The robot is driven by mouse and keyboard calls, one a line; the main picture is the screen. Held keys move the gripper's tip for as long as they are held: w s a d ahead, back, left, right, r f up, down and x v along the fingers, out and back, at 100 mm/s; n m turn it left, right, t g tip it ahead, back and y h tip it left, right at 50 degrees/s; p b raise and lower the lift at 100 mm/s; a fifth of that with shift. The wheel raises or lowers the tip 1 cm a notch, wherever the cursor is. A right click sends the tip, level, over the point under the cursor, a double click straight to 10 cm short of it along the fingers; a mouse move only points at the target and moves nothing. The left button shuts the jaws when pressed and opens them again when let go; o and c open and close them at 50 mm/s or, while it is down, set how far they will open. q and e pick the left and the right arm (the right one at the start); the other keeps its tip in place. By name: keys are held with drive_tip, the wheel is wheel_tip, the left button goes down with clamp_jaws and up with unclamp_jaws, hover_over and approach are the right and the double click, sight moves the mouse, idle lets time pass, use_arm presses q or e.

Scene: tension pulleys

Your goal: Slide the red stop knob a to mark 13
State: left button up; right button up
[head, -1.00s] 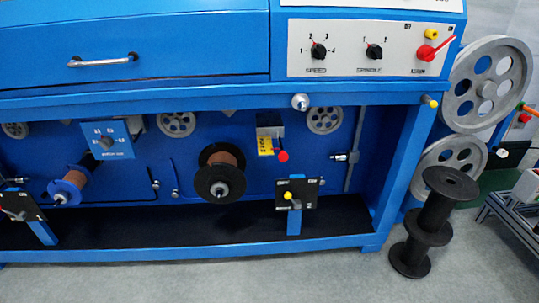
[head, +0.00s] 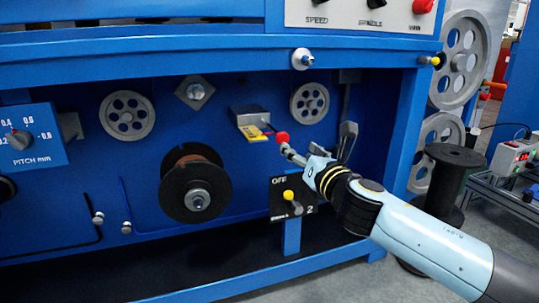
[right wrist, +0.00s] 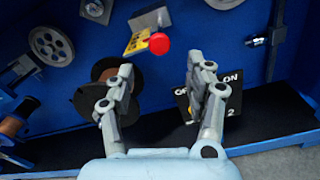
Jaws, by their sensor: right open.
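The red stop knob (head: 282,138) sticks out at the right end of a small grey block with a yellow marked scale (head: 254,133) on the blue machine's back panel. The scale's numbers are too small to read. My right gripper (head: 316,140) is open and empty, with its fingers spread just in front of and to the right of the knob. In the right wrist view, the red knob (right wrist: 159,44) shows beyond the open fingertips (right wrist: 160,66), between their lines and apart from both. The yellow scale (right wrist: 137,42) is left of it. My left gripper is not in view.
A black switch plate with a yellow knob (head: 289,195) stands just below my right gripper. A copper wire spool (head: 194,183) is to the left. The blue frame post (head: 402,150) is at right, with a black spool stack (head: 450,180) beyond it.

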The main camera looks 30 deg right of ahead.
sight(284, 139)
drive_tip(key=b+x, duration=0.1)
drive_tip(key=x, duration=0.8)
drive_tip(key=shift+w+d, duration=0.1)
drive_tip(key=shift+w, duration=0.25)
drive_tip(key=shift+w+d+b, duration=0.1)
drive_tip(key=shift+w+b, duration=0.25)
drive_tip(key=shift+w, duration=0.1)
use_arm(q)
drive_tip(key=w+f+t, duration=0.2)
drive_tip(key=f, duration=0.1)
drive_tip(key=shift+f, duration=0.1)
use_arm(e)
clamp_jaws()
